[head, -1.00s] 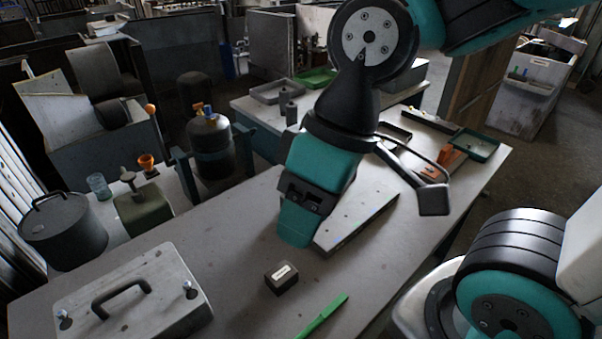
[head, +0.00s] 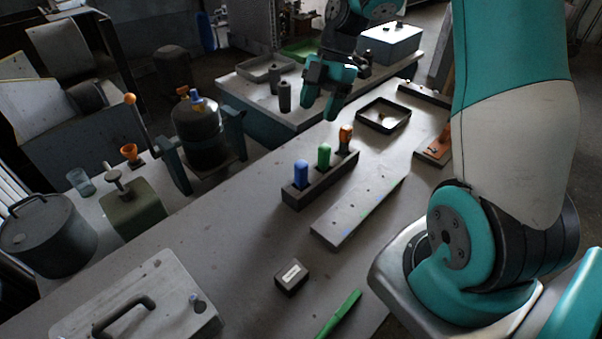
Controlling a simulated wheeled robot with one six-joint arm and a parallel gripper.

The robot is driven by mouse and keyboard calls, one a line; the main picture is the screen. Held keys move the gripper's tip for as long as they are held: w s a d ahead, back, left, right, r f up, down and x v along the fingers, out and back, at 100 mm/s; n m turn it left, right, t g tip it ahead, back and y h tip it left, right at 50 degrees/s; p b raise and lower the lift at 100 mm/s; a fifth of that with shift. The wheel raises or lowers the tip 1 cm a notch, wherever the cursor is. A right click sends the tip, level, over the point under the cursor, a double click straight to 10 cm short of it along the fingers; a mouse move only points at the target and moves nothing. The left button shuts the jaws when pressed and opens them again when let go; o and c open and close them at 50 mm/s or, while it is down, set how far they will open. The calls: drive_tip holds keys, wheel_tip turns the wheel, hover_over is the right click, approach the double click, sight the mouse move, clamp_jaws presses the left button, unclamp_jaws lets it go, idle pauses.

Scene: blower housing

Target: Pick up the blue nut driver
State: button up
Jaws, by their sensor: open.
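The blue nut driver (head: 301,174) stands upright at the left end of a dark rack (head: 318,184) on the workbench; only its blue handle shows above the rack. A green-handled driver (head: 323,155) stands in the middle and an orange-handled one (head: 345,138) at the right end. My gripper (head: 321,106) is open and empty. In the picture it is above and beyond the rack, with its fingers pointing down, apart from the blue handle.
A flat grey plate with holes (head: 358,212) lies in front of the rack. A dark square tray (head: 383,115) is to the right. A small labelled box (head: 291,277), a green tool (head: 338,314) and a handled cover (head: 140,300) lie nearer. The bench left of the rack is clear.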

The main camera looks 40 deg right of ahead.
drive_tip(key=p, duration=0.4)
approach(297, 181)
drive_tip(key=shift+s+a+f+n, duration=0.1)
drive_tip(key=shift+a+f+n, duration=0.1)
drive_tip(key=shift+f, duration=0.4)
drive_tip(key=shift+s+a+f+n, duration=0.1)
drive_tip(key=shift+s+a+f, duration=0.05)
drive_tip(key=shift+f, duration=0.45)
drive_tip(key=p+x, duration=0.2)
drive_tip(key=x, duration=0.2)
drive_tip(key=shift+w+a+f+p, duration=0.1)
drive_tip(key=shift+w+a+p, duration=0.1)
drive_tip(key=shift+p, duration=0.1)
drive_tip(key=shift+a+f, duration=0.15)
drive_tip(key=shift+f, duration=0.4)
drive_tip(key=c, duration=1.1)
drive_tip(key=shift+r, duration=0.1)
wheel_tip(297, 181, up, 20)
drive_tip(key=b, duration=0.5)
